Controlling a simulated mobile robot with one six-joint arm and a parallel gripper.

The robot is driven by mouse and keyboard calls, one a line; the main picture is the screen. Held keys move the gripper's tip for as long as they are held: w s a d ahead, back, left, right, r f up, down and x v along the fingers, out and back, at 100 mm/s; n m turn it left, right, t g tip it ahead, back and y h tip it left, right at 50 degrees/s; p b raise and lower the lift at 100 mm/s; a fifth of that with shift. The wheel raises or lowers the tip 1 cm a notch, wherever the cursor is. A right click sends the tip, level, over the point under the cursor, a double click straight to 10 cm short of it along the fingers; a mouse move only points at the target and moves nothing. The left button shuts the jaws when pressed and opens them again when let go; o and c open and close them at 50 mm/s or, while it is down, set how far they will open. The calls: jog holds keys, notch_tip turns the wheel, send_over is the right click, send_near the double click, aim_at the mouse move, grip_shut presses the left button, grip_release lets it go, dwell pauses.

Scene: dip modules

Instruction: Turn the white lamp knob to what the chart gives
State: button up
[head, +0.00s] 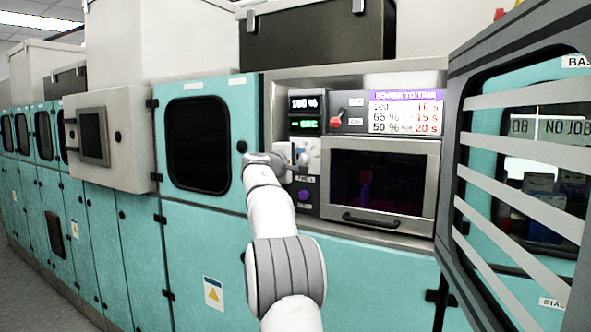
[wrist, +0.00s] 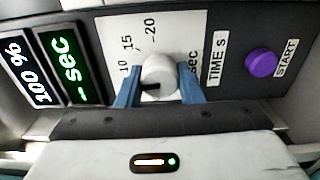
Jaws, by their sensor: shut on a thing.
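The white knob (wrist: 160,74) sits on a white dial plate (wrist: 185,30) marked 10, 15, 20 and sec, with a TIME s label (wrist: 217,60). Its dark pointer mark (wrist: 150,87) faces left in the wrist view, below the 10 mark. My gripper (wrist: 159,88) has its two blue fingers shut on the knob's sides. In the head view my gripper (head: 288,165) is at the panel and partly hides the dial. The chart (head: 407,113) gives 100 with 10 s, 65 % with 15 s, 50 % with 20 s. The power display (wrist: 20,73) reads 100 %; the green display (wrist: 63,65) reads "-- sec".
A purple START button (wrist: 261,62) is beside the dial. An open slatted door (head: 520,150) stands at the right. Teal cabinets (head: 110,225) line the left.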

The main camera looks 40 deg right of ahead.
jog(key=shift+s+d+m+b, duration=0.15)
jog(key=shift+m+b, duration=0.2)
jog(key=shift+m, duration=0.25)
jog(key=shift+r, duration=0.15)
jog(key=o, duration=0.6)
jog(key=shift+c, duration=0.2)
jog(key=shift+o, duration=0.6)
jog(key=shift+d, duration=0.2)
jog(key=shift+o, duration=1.4)
jog(key=shift+a, duration=0.15)
jog(key=shift+a+f, duration=0.2)
jog(key=shift+a, duration=0.15)
jog(key=b+v, duration=0.2)
jog(key=v, duration=0.5)
